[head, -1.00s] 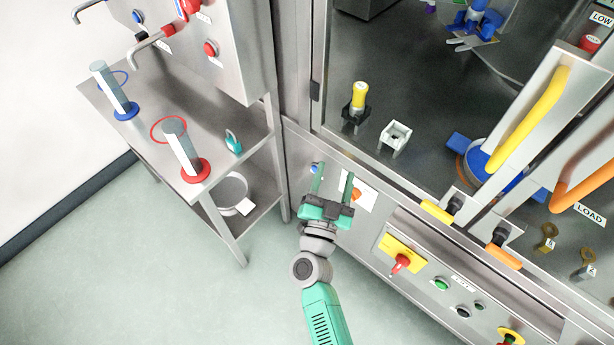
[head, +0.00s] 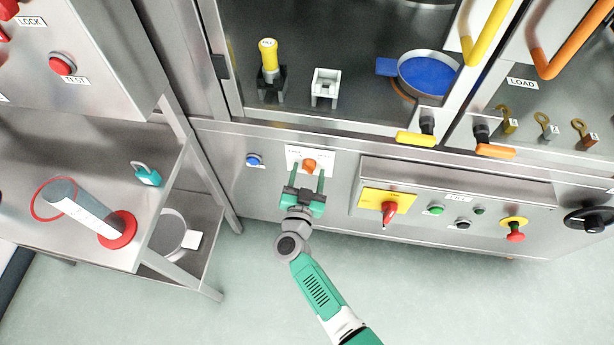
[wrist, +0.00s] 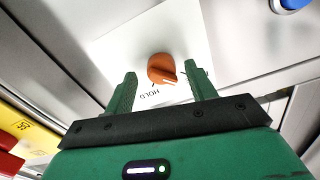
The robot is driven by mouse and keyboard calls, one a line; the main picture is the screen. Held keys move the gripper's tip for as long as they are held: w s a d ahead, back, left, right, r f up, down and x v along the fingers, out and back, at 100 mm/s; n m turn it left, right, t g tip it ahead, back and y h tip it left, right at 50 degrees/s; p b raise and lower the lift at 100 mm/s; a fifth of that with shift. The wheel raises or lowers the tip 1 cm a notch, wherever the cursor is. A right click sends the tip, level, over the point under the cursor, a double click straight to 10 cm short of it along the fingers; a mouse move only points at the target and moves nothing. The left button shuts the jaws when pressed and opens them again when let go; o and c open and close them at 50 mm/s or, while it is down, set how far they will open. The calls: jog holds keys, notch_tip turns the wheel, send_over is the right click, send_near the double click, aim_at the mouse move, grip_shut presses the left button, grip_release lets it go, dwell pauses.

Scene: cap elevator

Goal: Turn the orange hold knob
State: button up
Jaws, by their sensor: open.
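The orange hold knob (head: 309,165) sits on a white plate (head: 298,155) on the machine's front panel. In the wrist view the knob (wrist: 162,69) lies between and beyond my fingertips, with the word HOLD printed beside it. My gripper (head: 307,180) is open, its two green fingers pointing at the panel on either side of the knob. In the wrist view my gripper (wrist: 160,85) holds nothing. I cannot tell whether a finger touches the knob or the plate.
A blue button (head: 254,160) is left of the plate. A red switch (head: 389,210) on a yellow plate (head: 375,196) is to the right, with green buttons and a red emergency button (head: 515,236) farther right. A steel side table (head: 90,240) stands at left.

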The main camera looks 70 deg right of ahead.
jog(key=shift+w+d, duration=0.15)
jog(key=shift+d, duration=0.05)
jog(key=c, duration=1)
jog(key=m+p, duration=0.1)
jog(key=m, duration=0.3)
jog(key=m+b, duration=0.1)
jog(key=m, duration=0.8)
jog(key=shift+f, duration=0.1)
jog(key=shift+m+b, duration=0.4)
jog(key=shift+m, duration=2)
